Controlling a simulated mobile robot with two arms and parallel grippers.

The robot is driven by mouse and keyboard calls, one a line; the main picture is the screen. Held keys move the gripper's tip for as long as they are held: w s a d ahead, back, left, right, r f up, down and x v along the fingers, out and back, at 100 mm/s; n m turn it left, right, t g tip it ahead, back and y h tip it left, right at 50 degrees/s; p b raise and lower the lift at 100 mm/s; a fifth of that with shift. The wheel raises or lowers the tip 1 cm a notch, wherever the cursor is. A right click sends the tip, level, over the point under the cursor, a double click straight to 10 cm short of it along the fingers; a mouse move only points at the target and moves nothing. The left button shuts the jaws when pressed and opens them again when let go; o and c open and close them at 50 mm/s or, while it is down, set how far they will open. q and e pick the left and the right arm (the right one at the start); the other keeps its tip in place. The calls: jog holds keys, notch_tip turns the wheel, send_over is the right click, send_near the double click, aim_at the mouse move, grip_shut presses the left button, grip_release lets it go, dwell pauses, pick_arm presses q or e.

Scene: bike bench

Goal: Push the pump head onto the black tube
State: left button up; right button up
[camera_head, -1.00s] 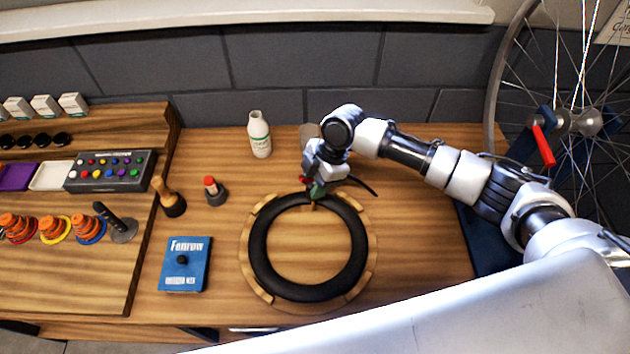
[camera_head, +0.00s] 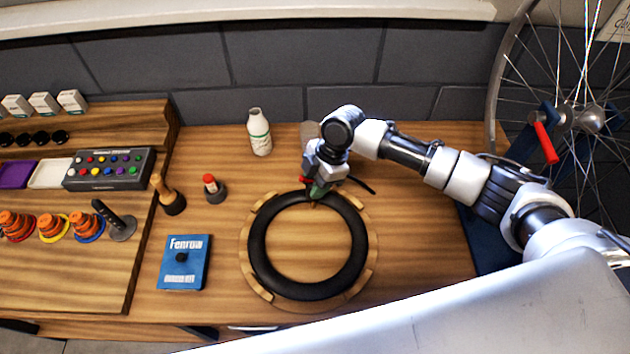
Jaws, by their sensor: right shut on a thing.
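The black tube (camera_head: 257,255) lies as a ring in a round wooden holder (camera_head: 246,275) on the bench. My right gripper (camera_head: 316,187) is at the far top edge of the tube, pointing down. It is shut on a small pump head (camera_head: 318,191), which looks dark green and is mostly hidden by the fingers. The pump head is right at the tube's top; I cannot tell whether it is seated on the valve. A black hose (camera_head: 361,185) extends to the right from beside the gripper. My left gripper is not in view.
A white bottle (camera_head: 259,133) stands behind the tube. A red-capped item (camera_head: 213,187), a wooden-handled tool (camera_head: 169,197) and a blue Fenrow box (camera_head: 184,263) are to the left. A wheel on a blue stand with a red lever (camera_head: 545,143) is at right. The bench's right front is clear.

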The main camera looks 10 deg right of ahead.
jog(key=shift+f+b, duration=0.7)
jog(key=shift+f, duration=0.4)
jog(key=o, duration=1.1)
jog(key=shift+c, duration=0.2)
jog(key=shift+r, duration=0.1)
jog(key=s+b+v, duration=0.1)
jog(key=b+v, duration=0.1)
jog(key=v, duration=0.8)
jog(key=shift+w+d+r, duration=0.2)
jog(key=shift+w+r, duration=0.1)
jog(key=shift+w, duration=0.2)
